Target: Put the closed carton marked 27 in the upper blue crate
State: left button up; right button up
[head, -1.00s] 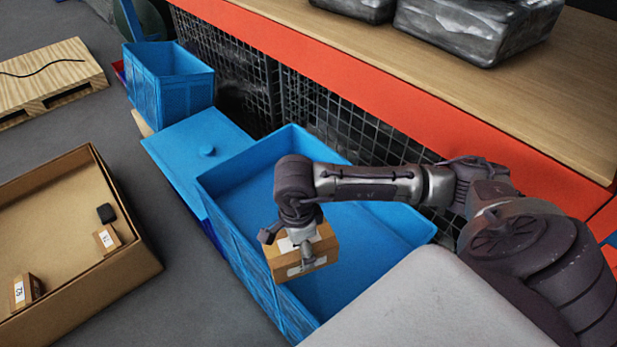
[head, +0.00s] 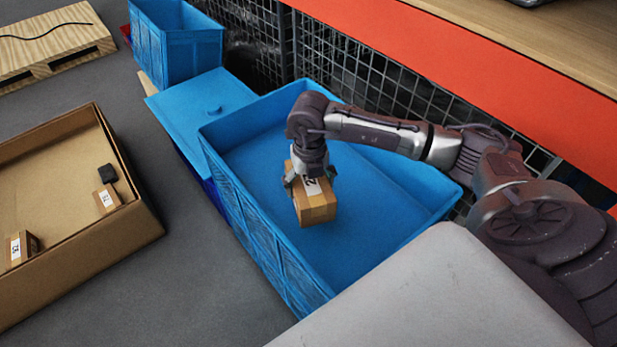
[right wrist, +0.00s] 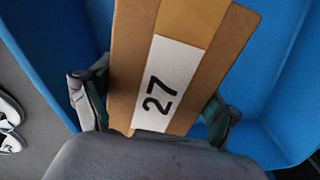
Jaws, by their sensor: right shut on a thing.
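The closed carton marked 27 (head: 316,207) is brown with a white label. Its number reads clearly in the right wrist view (right wrist: 160,85). My right gripper (head: 308,184) is shut on it, with one finger on each side (right wrist: 155,110). The carton hangs tilted over the large open blue crate (head: 400,180), within its rim outline in the head view. I cannot tell how far it is above the crate floor. The visible crate floor is bare. My left gripper is not in view.
A lidded blue container (head: 200,105) and another open blue crate (head: 178,45) stand behind. A large open cardboard box (head: 140,225) at left holds small cartons (head: 107,198) and a black item. An orange-edged bench (head: 480,70) and wire mesh border the right side.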

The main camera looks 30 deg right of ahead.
jog(key=shift+w+d+f, duration=0.3)
jog(key=shift+w+f, duration=0.15)
jog(key=shift+w, duration=0.1)
jog(key=shift+w+d+f, duration=0.25)
jog(key=shift+w+f, duration=0.15)
jog(key=shift+w, duration=0.15)
jog(key=w, duration=0.1)
jog(key=w+d+f+b, duration=0.1)
jog(key=w+d+f, duration=0.1)
jog(key=shift+w+f, duration=0.2)
jog(key=shift+w, duration=0.2)
jog(key=shift+f+b, duration=0.25)
jog(key=shift+b, duration=0.05)
notch_tip(320, 180, down, 3)
jog(key=shift+f+b, duration=0.2)
jog(key=shift+b, duration=0.3)
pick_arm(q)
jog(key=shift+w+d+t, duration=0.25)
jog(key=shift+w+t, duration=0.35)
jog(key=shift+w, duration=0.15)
pick_arm(e)
jog(key=shift+f, duration=0.1)
jog(key=o, duration=1.2)
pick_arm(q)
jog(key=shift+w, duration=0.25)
